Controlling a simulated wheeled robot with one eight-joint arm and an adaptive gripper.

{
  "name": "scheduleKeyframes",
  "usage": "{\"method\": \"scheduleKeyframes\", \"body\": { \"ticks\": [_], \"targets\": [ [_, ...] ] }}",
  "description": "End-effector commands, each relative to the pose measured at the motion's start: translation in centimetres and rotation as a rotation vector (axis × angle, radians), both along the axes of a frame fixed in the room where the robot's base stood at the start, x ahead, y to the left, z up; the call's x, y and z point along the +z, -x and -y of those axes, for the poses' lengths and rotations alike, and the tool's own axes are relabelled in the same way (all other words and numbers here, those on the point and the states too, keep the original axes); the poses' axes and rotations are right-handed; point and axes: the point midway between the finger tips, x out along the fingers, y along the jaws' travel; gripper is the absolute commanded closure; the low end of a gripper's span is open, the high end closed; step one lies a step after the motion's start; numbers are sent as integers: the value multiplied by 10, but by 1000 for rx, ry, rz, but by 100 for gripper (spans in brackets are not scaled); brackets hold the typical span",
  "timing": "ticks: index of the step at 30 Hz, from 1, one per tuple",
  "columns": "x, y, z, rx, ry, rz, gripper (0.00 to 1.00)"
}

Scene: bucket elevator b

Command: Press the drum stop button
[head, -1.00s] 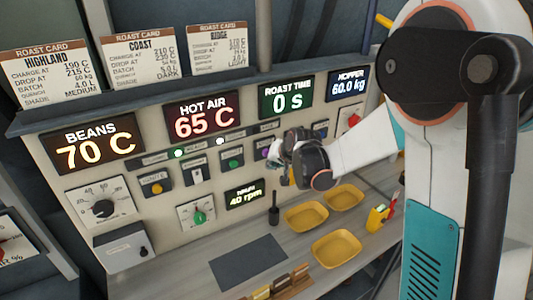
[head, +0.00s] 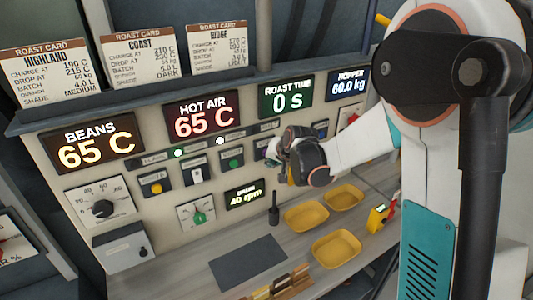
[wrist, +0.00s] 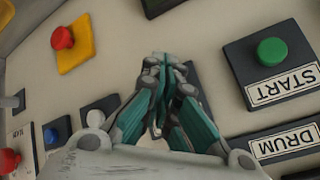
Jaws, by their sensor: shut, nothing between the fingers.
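My gripper (wrist: 165,62) is shut and empty, its fingertips close to the control panel in the wrist view. In the head view my gripper (head: 272,152) is in front of the panel, right of the green drum start button (head: 235,162). The green button (wrist: 272,50) with its START plate and the DRUM label (wrist: 285,145) are right of the fingers in the wrist view. A dark plate (wrist: 196,82) shows partly behind the fingers. No stop button can be made out; that spot is hidden by the fingers. Contact with the panel cannot be told.
A red button on a yellow plate (wrist: 62,40) and a blue button (wrist: 51,135) lie left of the fingers in the wrist view. Below the panel, a shelf holds yellow trays (head: 336,248) and a dark upright tool (head: 273,212). The drum display (head: 244,194) reads 40 rpm.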

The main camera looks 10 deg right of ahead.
Motion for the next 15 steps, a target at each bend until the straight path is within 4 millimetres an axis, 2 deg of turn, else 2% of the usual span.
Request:
{"method": "scheduleKeyframes", "body": {
  "ticks": [15],
  "targets": [
    [0,-6,-2,0,0,0,100]
  ]
}}
